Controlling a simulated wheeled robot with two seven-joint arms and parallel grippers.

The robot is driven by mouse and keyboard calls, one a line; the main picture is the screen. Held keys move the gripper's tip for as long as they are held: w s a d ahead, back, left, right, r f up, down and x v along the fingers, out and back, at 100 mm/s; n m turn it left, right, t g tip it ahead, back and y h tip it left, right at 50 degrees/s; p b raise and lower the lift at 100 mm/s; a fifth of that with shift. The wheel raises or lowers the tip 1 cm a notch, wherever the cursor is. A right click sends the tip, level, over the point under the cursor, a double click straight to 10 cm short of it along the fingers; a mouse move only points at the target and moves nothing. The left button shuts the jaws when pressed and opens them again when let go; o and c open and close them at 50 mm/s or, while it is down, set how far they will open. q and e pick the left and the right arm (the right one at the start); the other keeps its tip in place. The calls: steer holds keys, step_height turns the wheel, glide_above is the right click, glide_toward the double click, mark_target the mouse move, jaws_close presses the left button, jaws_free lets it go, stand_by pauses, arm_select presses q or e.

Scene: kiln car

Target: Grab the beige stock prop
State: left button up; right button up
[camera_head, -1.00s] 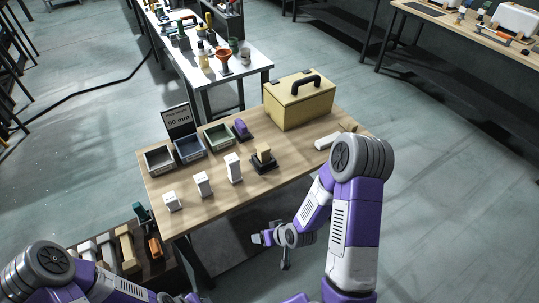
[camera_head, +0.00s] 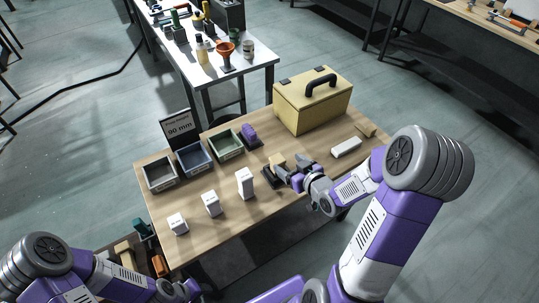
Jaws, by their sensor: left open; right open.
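A beige block (camera_head: 277,160) stands at the black stand (camera_head: 268,173) on the wooden table, partly hidden by my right gripper. My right gripper (camera_head: 284,172) is open, with its fingers right beside the block and stand; whether they touch cannot be told. Another beige piece (camera_head: 125,251) lies in the dark crate at the lower left, partly hidden by my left arm. My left gripper (camera_head: 186,290) is low at the bottom edge, off the table, and shows only in part.
White props (camera_head: 245,183) of differing heights stand along the table's front. Three bins (camera_head: 161,186), a purple object (camera_head: 249,135), a sign (camera_head: 179,127) and a yellow toolbox (camera_head: 313,108) line the back. A white bar (camera_head: 346,147) lies at the right.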

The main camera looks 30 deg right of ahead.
mark_target(278, 160)
steer(key=x, duration=0.2)
steer(key=b+x, duration=0.1)
steer(key=x, duration=0.1)
steer(key=f+x, duration=0.1)
steer(key=x, duration=0.1)
steer(key=shift+s+a, duration=0.15)
steer(key=shift+a, duration=0.2)
steer(key=shift+w+f+b, duration=0.1)
steer(key=shift+w+b, duration=0.2)
steer(key=shift+w, duration=0.25)
steer(key=c, duration=1.1)
